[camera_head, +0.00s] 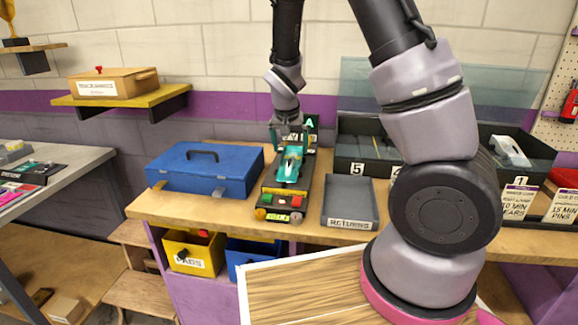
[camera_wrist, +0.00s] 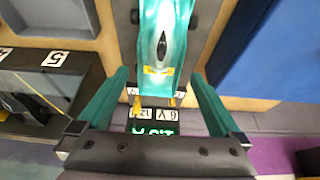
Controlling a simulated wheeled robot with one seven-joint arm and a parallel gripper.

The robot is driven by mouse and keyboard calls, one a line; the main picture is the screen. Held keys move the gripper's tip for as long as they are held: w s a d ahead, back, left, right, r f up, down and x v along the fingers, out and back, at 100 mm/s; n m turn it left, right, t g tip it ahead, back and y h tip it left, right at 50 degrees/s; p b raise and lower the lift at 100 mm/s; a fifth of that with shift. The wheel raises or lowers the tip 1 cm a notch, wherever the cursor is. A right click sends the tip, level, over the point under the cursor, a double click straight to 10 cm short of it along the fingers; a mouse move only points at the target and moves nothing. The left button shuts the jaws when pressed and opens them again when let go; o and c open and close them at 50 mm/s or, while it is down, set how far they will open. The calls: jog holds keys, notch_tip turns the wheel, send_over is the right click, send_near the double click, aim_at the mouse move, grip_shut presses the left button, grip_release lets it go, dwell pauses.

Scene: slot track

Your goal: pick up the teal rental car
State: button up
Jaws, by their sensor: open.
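The teal car (camera_head: 289,166) rests on a dark stand (camera_head: 270,191) on the wooden workbench. In the wrist view the car (camera_wrist: 163,45) is long and narrow, with a dark cockpit slot and a small yellow label near its lower end. My gripper (camera_head: 289,137) is above the far end of the stand, pointing down. In the wrist view its two teal fingers (camera_wrist: 160,78) are spread apart, one on each side of the car's lower end, with nothing held between them. Whether the fingertips are level with the car I cannot tell.
A blue toolbox (camera_head: 205,168) stands left of the stand. A grey RETURNS tray (camera_head: 349,202) is close on the right, with dark numbered bins (camera_head: 362,146) behind. Yellow (camera_head: 194,252) and blue bins hang below the bench front. My arm hides part of the right side.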

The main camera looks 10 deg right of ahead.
aim_at(291, 156)
jog(key=shift+x, duration=2.65)
